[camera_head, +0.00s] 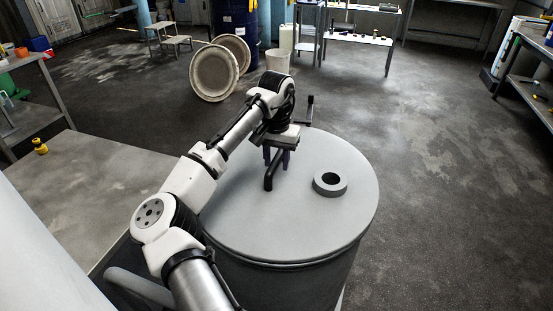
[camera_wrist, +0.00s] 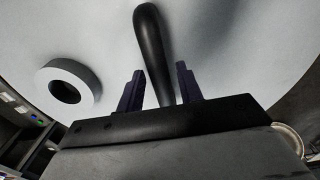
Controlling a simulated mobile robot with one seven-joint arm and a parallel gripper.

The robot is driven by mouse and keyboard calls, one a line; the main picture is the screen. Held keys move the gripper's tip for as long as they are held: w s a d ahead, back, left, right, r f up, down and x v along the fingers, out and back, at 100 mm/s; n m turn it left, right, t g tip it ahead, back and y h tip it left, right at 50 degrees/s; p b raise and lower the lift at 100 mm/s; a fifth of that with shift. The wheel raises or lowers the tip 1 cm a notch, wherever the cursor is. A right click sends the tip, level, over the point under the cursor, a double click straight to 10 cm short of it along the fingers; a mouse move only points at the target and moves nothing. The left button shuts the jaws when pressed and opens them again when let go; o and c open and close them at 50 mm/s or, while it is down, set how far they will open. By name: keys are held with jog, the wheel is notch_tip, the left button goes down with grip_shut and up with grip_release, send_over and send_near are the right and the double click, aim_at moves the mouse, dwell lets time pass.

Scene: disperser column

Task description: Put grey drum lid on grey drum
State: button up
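The grey drum (camera_head: 285,285) stands upright in front of me. The round grey drum lid (camera_head: 315,220) lies flat over its top, its edge appearing level along the drum's rim; the far edge is partly hidden by my arm. The lid carries a black bar handle (camera_head: 270,178) and a raised grey ring with a hole (camera_head: 330,183). My gripper (camera_head: 277,160) points down at the lid over the handle. In the wrist view, the two dark fingers of my gripper (camera_wrist: 160,70) stand apart on either side of the handle (camera_wrist: 152,50), with narrow gaps visible.
A grey table (camera_head: 90,180) with a small yellow item (camera_head: 40,146) stands close on the left. Two round cream lids (camera_head: 213,73), a dark blue drum (camera_head: 232,22) and a white bucket (camera_head: 277,61) are behind. The floor on the right is clear.

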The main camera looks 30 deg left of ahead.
jog(key=shift+o, duration=0.7)
jog(key=shift+f, duration=0.2)
notch_tip(320, 180, up, 14)
jog(key=b, duration=0.1)
dwell(0.3)
